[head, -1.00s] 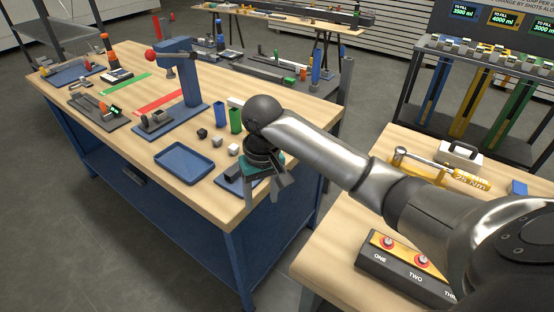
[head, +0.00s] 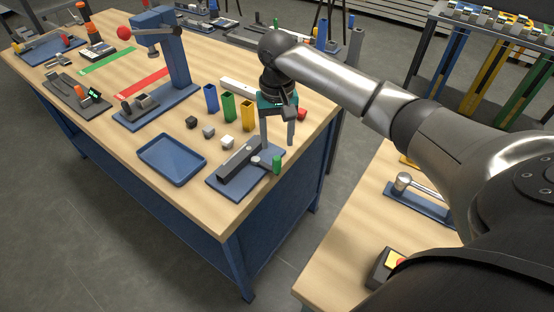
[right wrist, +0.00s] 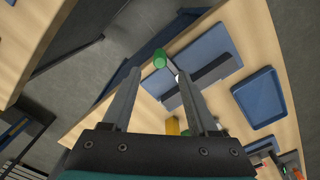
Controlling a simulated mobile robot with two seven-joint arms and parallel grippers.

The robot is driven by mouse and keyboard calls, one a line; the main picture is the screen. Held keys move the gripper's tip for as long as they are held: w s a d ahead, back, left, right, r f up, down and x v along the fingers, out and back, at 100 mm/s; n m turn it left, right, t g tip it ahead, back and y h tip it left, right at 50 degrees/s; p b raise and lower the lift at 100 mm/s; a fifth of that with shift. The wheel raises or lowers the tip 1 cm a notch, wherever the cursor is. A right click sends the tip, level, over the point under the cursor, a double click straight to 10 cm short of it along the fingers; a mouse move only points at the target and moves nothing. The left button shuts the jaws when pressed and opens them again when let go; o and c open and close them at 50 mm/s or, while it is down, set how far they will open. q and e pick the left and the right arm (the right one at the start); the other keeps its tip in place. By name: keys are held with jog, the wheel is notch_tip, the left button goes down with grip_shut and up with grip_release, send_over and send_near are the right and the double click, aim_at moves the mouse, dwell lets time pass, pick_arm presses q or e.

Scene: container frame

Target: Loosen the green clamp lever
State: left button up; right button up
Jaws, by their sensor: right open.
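The green clamp lever (head: 276,164) is a short green grip on a grey arm, beside a dark grey bar (head: 240,160). They sit on a blue base plate (head: 222,184) near the table's right front corner. My right gripper (head: 277,143) points down just behind the lever, its two fingers apart and empty. In the right wrist view the green lever (right wrist: 160,58) shows end-on, slightly beyond the gap between the open fingertips (right wrist: 158,73). I cannot tell the exact height between fingertips and lever. My left gripper is not in view.
A blue tray (head: 172,160) and several small cubes lie left of the base plate. A second wooden table (head: 350,250) is at the right, across a gap.

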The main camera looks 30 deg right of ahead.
aim_at(277, 158)
notch_tip(277, 158, down, 7)
jog(key=shift+r+b, duration=0.1)
jog(key=shift+b, duration=0.3)
jog(key=shift+w+f, duration=0.1)
jog(key=shift+f, duration=0.65)
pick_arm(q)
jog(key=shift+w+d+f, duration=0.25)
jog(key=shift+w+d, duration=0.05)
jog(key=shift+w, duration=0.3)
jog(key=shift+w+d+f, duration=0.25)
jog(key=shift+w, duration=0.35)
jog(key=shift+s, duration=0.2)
pick_arm(e)
jog(key=shift+c, duration=0.2)
jog(key=shift+c, duration=0.7)
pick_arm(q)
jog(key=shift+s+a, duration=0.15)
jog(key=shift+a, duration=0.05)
pick_arm(e)
grip_shut()
